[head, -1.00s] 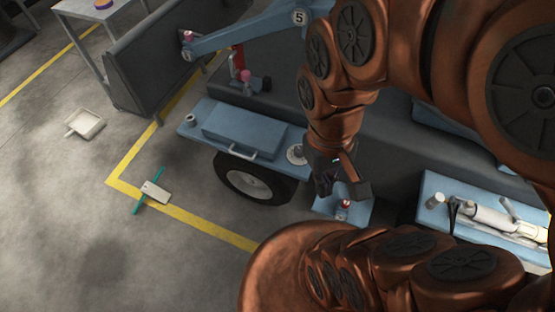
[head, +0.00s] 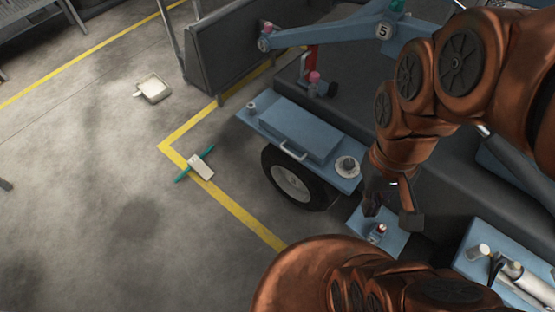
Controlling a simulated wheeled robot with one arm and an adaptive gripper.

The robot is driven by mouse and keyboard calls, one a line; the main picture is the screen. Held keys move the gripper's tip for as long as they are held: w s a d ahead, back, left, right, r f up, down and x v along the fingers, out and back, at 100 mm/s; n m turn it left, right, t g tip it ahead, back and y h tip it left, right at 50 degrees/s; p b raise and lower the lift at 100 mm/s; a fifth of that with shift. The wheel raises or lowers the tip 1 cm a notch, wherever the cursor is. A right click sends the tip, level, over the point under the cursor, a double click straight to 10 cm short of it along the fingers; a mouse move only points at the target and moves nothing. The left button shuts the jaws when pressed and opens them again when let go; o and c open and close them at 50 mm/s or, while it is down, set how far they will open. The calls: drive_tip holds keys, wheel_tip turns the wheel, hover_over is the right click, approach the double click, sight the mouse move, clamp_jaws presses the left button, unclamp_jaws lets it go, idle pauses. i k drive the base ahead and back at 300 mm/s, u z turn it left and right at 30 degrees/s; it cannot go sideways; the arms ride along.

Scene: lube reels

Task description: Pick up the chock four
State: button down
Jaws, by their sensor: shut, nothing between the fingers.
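I cannot make out a wheel chock marked four in the head view. The tire (head: 292,184) of the blue vehicle is partly visible, and no chock shows at its exposed side. My gripper (head: 391,209) points down above a small blue step, to the right of the tire. It is shut and holds nothing. My arm hides part of the vehicle and the floor at the lower right.
A small red-and-white container (head: 377,233) stands on the blue step (head: 362,222) just below my gripper. A pale block with a teal bar (head: 201,168) lies by the yellow floor line. A whitish dustpan-like tray (head: 153,90) lies farther back. The left floor is mostly clear.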

sight(195, 164)
drive_tip(key=k, duration=0.6)
drive_tip(key=u, duration=0.95)
drive_tip(key=i, duration=1.3)
drive_tip(key=u, duration=0.75)
drive_tip(key=i, duration=1)
